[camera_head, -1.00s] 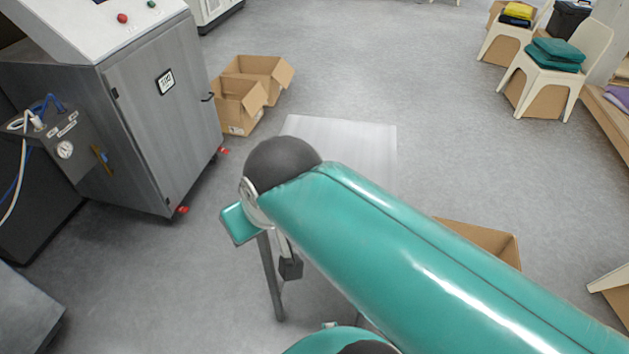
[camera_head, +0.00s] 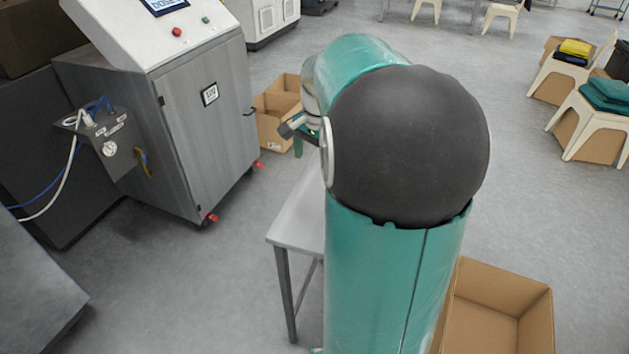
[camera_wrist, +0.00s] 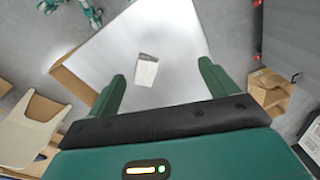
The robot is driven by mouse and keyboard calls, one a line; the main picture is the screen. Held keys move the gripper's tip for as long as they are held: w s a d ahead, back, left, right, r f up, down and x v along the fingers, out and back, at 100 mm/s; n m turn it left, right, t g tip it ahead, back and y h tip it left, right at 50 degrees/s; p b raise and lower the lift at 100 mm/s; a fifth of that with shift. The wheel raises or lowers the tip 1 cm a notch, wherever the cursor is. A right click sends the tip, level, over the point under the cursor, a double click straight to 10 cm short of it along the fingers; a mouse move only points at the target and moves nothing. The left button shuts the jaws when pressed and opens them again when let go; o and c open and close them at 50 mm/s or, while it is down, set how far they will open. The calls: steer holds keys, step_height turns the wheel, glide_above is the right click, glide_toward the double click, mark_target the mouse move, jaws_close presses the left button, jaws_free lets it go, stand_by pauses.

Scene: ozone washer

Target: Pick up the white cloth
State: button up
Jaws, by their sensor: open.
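The white cloth (camera_wrist: 147,71) looks like a small pale folded piece lying on the metal table (camera_wrist: 172,32) in the wrist view. My gripper (camera_wrist: 161,68) is open and empty, its two green fingers spread. The cloth shows in the gap between the fingertips, nearer the left finger, and appears below and apart from them. In the head view my arm covers most of the table (camera_head: 297,225), and I cannot see the cloth there.
An open cardboard box (camera_head: 492,310) stands right of the table. More boxes (camera_head: 277,115) stand behind it. A steel cabinet (camera_head: 205,130) is at left, with a gauge unit (camera_head: 108,148). Chairs with folded cloths (camera_head: 607,95) are at far right. Grey floor between is clear.

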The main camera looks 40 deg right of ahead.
steer(key=s+d+f+m+y, duration=0.1)
steer(key=s+d+f+m, duration=0.2)
steer(key=d, duration=0.4)
steer(key=s+d+f+m+y, duration=0.1)
steer(key=d+f+m, duration=0.25)
steer(key=d, duration=0.35)
steer(key=shift+n, duration=0.25)
steer(key=f, duration=0.5)
steer(key=a+f, duration=0.1)
steer(key=f, duration=0.2)
steer(key=shift+w+f, duration=0.25)
steer(key=f, duration=0.3)
steer(key=a+f, duration=0.1)
steer(key=f, duration=0.1)
steer(key=shift+f, duration=0.3)
steer(key=shift+h, duration=0.3)
steer(key=shift+d, duration=0.1)
steer(key=c, duration=1.2)
steer(key=shift+o, duration=0.2)
steer(key=shift+r, duration=0.15)
